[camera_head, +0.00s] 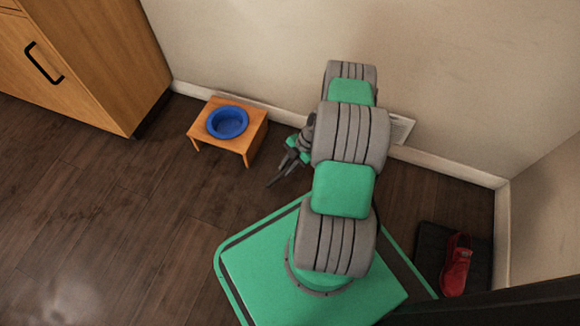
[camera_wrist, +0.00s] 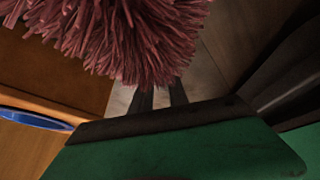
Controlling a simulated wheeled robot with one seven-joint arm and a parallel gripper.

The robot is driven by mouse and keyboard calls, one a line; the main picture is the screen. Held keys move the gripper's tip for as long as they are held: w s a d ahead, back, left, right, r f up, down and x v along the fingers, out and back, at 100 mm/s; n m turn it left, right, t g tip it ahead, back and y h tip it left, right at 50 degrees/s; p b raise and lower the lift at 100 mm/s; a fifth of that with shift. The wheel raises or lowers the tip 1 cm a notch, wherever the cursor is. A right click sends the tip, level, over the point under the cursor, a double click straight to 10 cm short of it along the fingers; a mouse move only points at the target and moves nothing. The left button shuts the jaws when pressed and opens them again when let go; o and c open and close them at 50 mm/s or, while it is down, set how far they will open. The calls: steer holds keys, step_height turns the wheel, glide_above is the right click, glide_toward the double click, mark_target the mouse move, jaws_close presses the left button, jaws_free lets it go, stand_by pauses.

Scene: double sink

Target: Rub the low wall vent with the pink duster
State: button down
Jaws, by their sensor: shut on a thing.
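The pink duster (camera_wrist: 125,40) fills the upper left of the wrist view with its shaggy strands. My gripper's two dark fingers (camera_wrist: 160,93) are close together and reach up to the duster. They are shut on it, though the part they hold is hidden. In the head view my gripper (camera_head: 277,178) hangs low, left of my arm, and the duster cannot be made out. The low wall vent (camera_head: 402,129) is a pale panel just above the baseboard, right of my arm. My arm hides its left part. My gripper is apart from the vent.
A small wooden stand (camera_head: 258,135) with a blue bowl (camera_head: 228,122) is close to the left of my gripper. A wooden cabinet (camera_head: 100,60) stands at the upper left. A dark mat (camera_head: 430,245) with a red shoe (camera_head: 456,265) lies at the right. The left floor is clear.

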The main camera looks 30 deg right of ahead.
steer(key=s+a+p, duration=0.1)
steer(key=s+a, duration=0.1)
steer(key=s+a+p, duration=0.1)
steer(key=a, duration=0.1)
steer(key=shift+s+a+p, duration=0.3)
steer(key=shift+s+a, duration=0.05)
steer(key=shift+a, duration=0.1)
steer(key=shift+s+a+p, duration=0.6)
steer(key=shift+s+a, duration=0.3)
steer(key=shift+a, duration=0.2)
steer(key=shift+r, duration=0.1)
